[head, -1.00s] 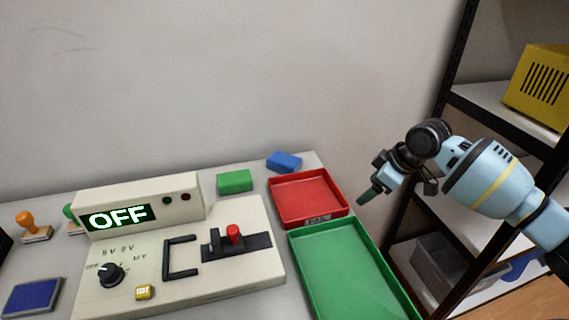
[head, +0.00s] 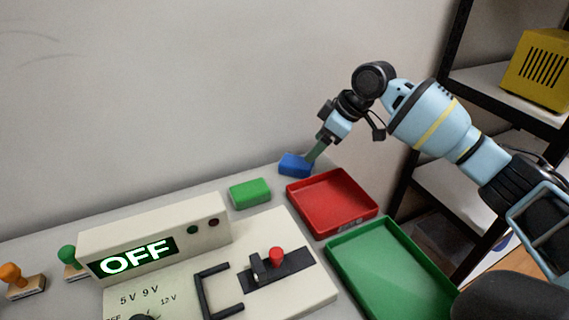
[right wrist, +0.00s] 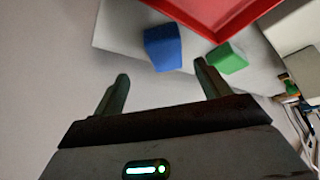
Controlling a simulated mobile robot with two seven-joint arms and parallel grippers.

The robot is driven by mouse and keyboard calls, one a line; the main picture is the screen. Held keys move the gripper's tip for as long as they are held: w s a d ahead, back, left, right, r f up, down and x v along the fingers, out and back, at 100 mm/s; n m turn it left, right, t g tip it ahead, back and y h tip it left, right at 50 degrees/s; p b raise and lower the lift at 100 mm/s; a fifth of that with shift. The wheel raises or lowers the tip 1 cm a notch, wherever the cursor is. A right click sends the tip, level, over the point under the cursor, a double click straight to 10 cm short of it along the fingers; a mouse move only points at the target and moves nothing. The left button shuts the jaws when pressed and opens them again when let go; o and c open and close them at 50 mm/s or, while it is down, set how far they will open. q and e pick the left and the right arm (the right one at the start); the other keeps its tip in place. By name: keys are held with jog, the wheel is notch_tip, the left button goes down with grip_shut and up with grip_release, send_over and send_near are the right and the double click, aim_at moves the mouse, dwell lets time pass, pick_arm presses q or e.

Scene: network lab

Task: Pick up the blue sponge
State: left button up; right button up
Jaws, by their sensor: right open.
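The blue sponge (head: 293,165) lies at the back of the table, behind the red tray, near the wall. It also shows in the right wrist view (right wrist: 162,48), just beyond and between my open fingertips. My right gripper (head: 316,152) comes in from the right and points down at the sponge's right end in the head view. In the right wrist view the right gripper (right wrist: 160,72) is open with nothing between its fingers. I cannot tell if a finger touches the sponge. My left gripper is not in view.
The red tray (head: 331,223) stands close in front of the sponge. A green block (head: 250,193) lies left of it. A green tray (head: 388,268), a power unit (head: 205,222) reading OFF and stamps (head: 24,283) share the table. A shelf (head: 451,196) stands at the right.

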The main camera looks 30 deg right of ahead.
aim_at(301, 162)
jog(key=shift+f, duration=0.3)
jog(key=shift+x, duration=0.9)
jog(key=shift+a+b+x, duration=0.2)
jog(key=shift+b+x, duration=0.15)
jog(key=shift+x, duration=0.75)
jog(key=shift+a+b+x, duration=0.15)
jog(key=shift+b+x, duration=0.15)
jog(key=shift+x, duration=0.8)
jog(key=shift+a+f, duration=0.15)
jog(key=shift+f, duration=0.2)
jog(key=shift+c, duration=0.3)
jog(key=c, duration=1.1)
jog(key=shift+o, duration=0.2)
jog(key=shift+r, duration=0.1)
